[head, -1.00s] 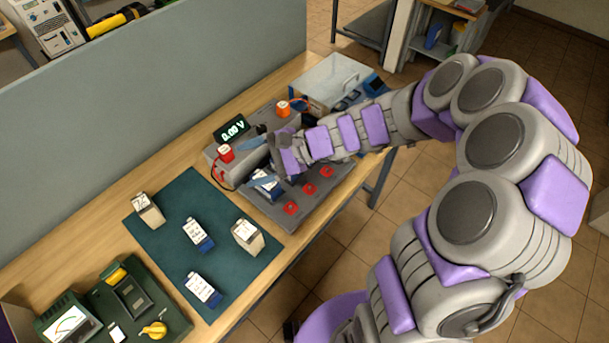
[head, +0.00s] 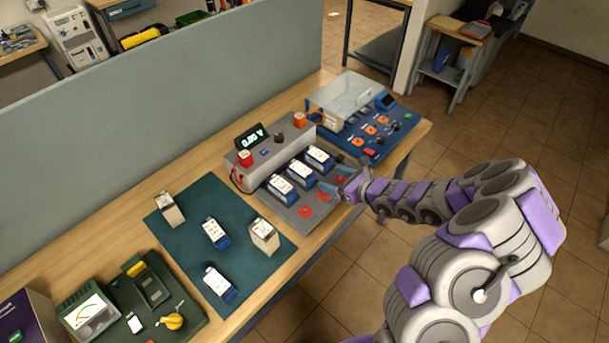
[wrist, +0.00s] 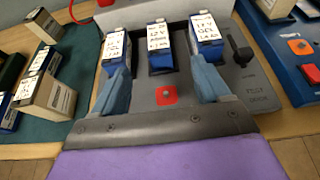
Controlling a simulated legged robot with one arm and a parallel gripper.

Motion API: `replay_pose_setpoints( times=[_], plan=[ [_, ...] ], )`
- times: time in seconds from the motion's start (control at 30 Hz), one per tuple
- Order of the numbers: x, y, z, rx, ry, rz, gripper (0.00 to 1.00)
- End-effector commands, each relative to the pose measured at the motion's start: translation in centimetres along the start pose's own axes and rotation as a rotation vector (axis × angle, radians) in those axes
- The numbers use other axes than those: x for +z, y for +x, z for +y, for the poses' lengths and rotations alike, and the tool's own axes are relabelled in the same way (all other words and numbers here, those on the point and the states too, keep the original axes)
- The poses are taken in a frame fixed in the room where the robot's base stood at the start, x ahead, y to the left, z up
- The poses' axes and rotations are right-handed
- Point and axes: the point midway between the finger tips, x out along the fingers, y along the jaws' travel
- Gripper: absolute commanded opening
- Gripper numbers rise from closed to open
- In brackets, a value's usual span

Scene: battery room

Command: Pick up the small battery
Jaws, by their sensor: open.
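Three blue batteries with white labels stand in a row in a grey tester (head: 262,150): left (head: 283,188), middle (head: 301,172) and right (head: 320,157). On the green mat (head: 190,248) are two blue batteries (head: 215,233) (head: 218,284) and two beige ones (head: 170,209) (head: 264,236). The blue ones look slimmer; I cannot tell which is meant as small. My gripper (head: 347,180) is open and empty at the tester's front right edge. In the wrist view my blue fingers (wrist: 161,82) are spread, with the middle battery (wrist: 160,48) beyond the gap between them.
A green meter case (head: 133,305) is at the front left. A grey partition (head: 150,110) runs behind the bench. The floor at right is open.

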Motion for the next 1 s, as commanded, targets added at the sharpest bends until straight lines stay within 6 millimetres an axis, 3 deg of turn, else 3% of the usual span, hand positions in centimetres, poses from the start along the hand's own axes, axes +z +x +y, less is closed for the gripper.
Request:
replay_pose_setpoints(
  times=[0.3,0.67,1.0],
  plan=[
    [-0.3,5.5,-0.1,0.005,-0.002,-0.003,0.76],
    [-0.1,8.6,0.0,0.005,-0.001,-0.006,0.76],
    [-0.5,12.9,0.1,0.005,-0.001,-0.003,0.76]
  ],
)
